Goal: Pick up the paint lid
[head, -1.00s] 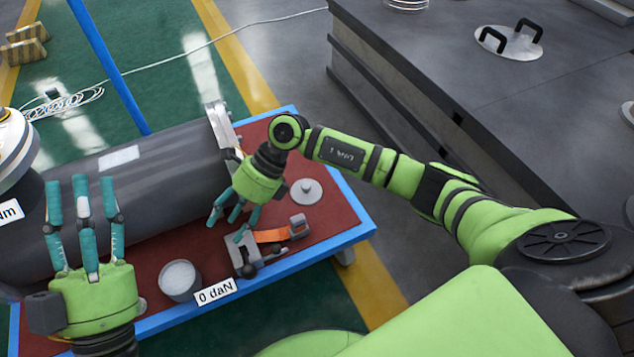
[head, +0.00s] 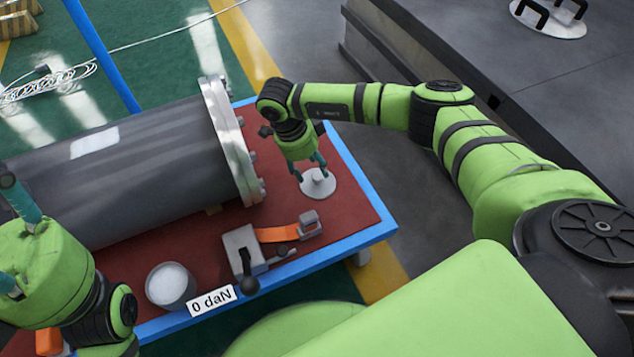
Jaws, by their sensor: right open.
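The paint lid (head: 326,189) is a light grey disc with a small knob, lying flat on the red top of the blue-edged cart, to the right of the flanged cylinder. My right gripper (head: 311,178) is open and points down over the lid. Its teal fingers are at the knob and hide part of it; I cannot tell whether they touch it. My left gripper (head: 8,240) is at the left edge, partly cut off by the picture, so its opening is unclear.
The grey flanged cylinder (head: 130,165) fills the cart's left side. A can (head: 170,286) with pale contents, a clamp tool with an orange strap (head: 272,234) and a "0 daN" label (head: 212,301) are near the front edge. A dark bench (head: 480,60) stands at the right.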

